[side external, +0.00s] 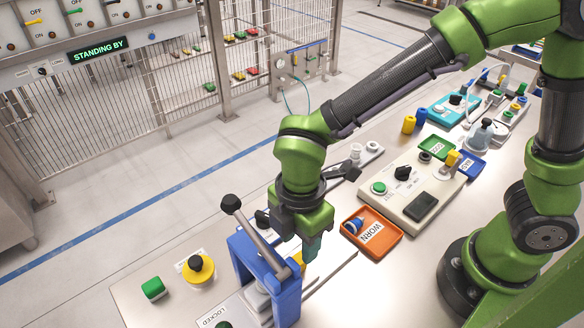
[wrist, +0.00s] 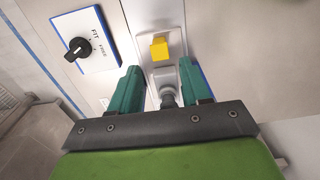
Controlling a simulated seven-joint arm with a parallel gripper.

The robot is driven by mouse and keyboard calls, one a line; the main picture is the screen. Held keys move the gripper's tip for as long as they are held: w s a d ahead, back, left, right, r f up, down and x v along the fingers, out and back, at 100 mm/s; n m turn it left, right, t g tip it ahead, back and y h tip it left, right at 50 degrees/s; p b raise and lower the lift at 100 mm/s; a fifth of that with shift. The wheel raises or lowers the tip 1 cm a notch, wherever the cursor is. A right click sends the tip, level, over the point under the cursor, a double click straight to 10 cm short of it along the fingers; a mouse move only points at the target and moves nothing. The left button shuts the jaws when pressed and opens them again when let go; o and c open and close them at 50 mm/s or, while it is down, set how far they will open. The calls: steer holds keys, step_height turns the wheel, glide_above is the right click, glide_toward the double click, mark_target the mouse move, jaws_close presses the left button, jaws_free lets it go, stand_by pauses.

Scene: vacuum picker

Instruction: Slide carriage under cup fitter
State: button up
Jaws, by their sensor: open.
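The cup fitter looks to be the blue frame (side external: 240,252) with a black-knobbed lever (side external: 231,204) tilted over it, at the lower middle of the side view. My gripper (side external: 309,250) is low, just right of this frame. In the wrist view my gripper (wrist: 160,78) is open, its two teal fingers apart. A pale plate, apparently the carriage (wrist: 147,20), carries a yellow block (wrist: 160,47) just ahead of the fingertips. Contact with the fingers cannot be told. The yellow block is mostly hidden in the side view.
A FIT/FREE dial panel (wrist: 85,42) lies left of the fingers. An orange WORN tray (side external: 397,247) and a beige control box (side external: 447,190) stand right of my gripper. A green button (side external: 153,287) and a yellow-based black button (side external: 197,270) sit at the left edge.

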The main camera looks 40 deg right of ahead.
step_height(320, 180, up, 10)
stand_by(0.3)
